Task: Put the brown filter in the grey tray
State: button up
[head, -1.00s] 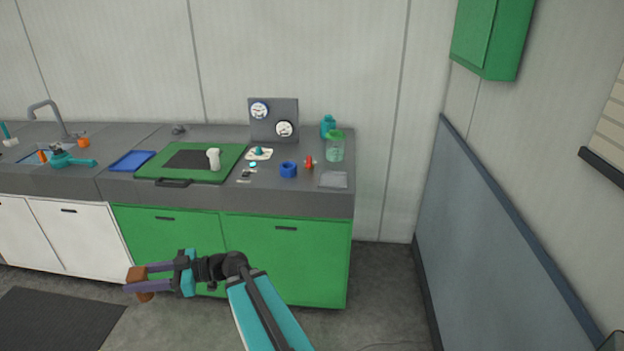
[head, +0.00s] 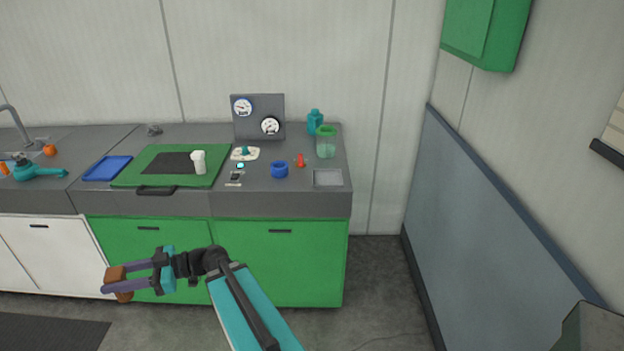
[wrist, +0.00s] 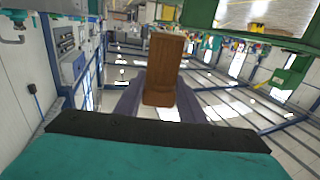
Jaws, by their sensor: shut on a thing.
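My gripper (head: 120,280) is shut on the brown filter (head: 117,274), low in front of the counter's cabinets at the lower left of the head view. In the wrist view the brown filter (wrist: 165,68) stands between the two purple fingers, with its far part reaching past the tips. The grey tray (head: 328,178) lies at the right front corner of the grey counter, far to the right of my gripper and above it in the picture. It looks empty.
A blue ring-shaped cup (head: 280,170), a red part (head: 300,160) and a green-lidded jar (head: 326,142) stand near the tray. A green board (head: 130,180) holds a white cup (head: 199,162). A blue tray (head: 107,168) lies farther left. A grey-blue panel (head: 490,220) leans at the right wall.

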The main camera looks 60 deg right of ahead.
jog(key=shift+a, duration=0.2)
jog(key=shift+w+d+r+t, duration=0.1)
jog(key=shift+w+d+t, duration=0.1)
jog(key=shift+w+t, duration=0.15)
jog(key=w+d+r+m+t+h+b, duration=0.15)
jog(key=d+m+h, duration=0.35)
jog(key=d, duration=0.5)
jog(key=w+d+r+m+t+h, duration=0.1)
jog(key=w+d+m+t+h, duration=0.2)
jog(key=d+h, duration=0.5)
jog(key=w+d+r+m+t+h+b, duration=0.1)
jog(key=w+d+r+m+t+h, duration=0.2)
jog(key=d, duration=0.9)
jog(key=s+d+m+g+h+b, duration=0.1)
jog(key=s+d+m+g+h, duration=0.2)
jog(key=s+d, duration=0.5)
jog(key=s+d+f+m+g+h+b, duration=0.1)
jog(key=s+d+m+h, duration=0.3)
jog(key=s+d, duration=0.5)
jog(key=s+d+m+g+h+b, duration=0.3)
jog(key=s+d+h, duration=0.3)
jog(key=d, duration=1.2)
jog(key=shift+s+f+m+g, duration=0.3)
jog(key=shift+s+g, duration=0.5)
jog(key=shift+s, duration=0.45)
